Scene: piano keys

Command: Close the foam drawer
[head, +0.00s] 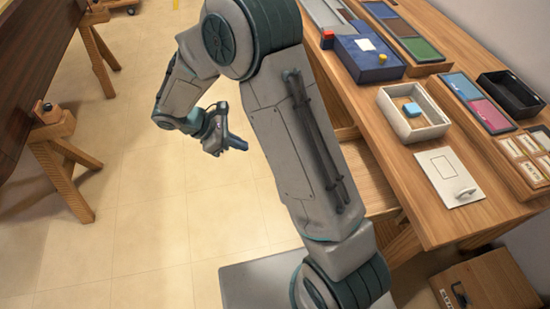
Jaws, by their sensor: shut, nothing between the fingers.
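I cannot pick out the foam drawer for certain. Pale wooden parts (382,203) show beside my arm under the near edge of the right-hand workbench (415,185); my arm covers much of them, and I cannot tell whether they are a drawer or the bench frame. My gripper (240,144) is in the air over the tiled floor, left of the bench and well apart from it. Its dark fingers are shut and hold nothing.
A wooden box (490,285) is lower right. A trestle (58,160) stands left; floor between is clear.

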